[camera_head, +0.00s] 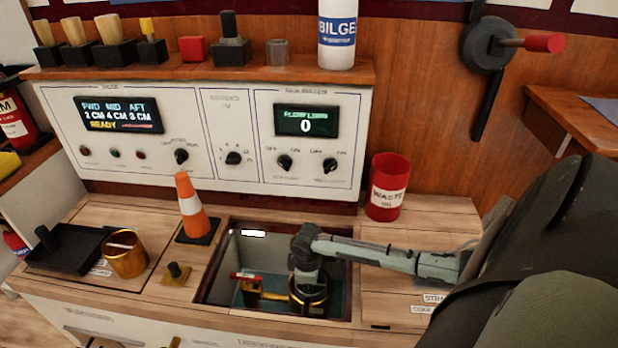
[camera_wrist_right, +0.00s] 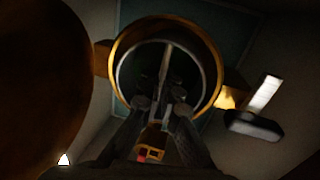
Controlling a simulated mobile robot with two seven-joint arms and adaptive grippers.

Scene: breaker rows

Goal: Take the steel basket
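A round steel basket (camera_wrist_right: 128,72) with a thin bar across its top sits inside a brass-rimmed housing (camera_wrist_right: 206,48) in the wrist view. In the head view the brass housing (camera_head: 309,298) stands in the open well in the counter. My right gripper (camera_head: 306,268) reaches down into the well, right above that housing. In the wrist view its two dark fingers (camera_wrist_right: 166,95) point into the round opening, close to the bar. The dark picture does not show whether they touch or grip it. The basket's inside is mostly in shadow. My left gripper is not in view.
A copper-coloured cup (camera_head: 125,258) and black tray (camera_head: 66,250) are at left. A red-handled valve (camera_head: 245,277) is inside the well.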

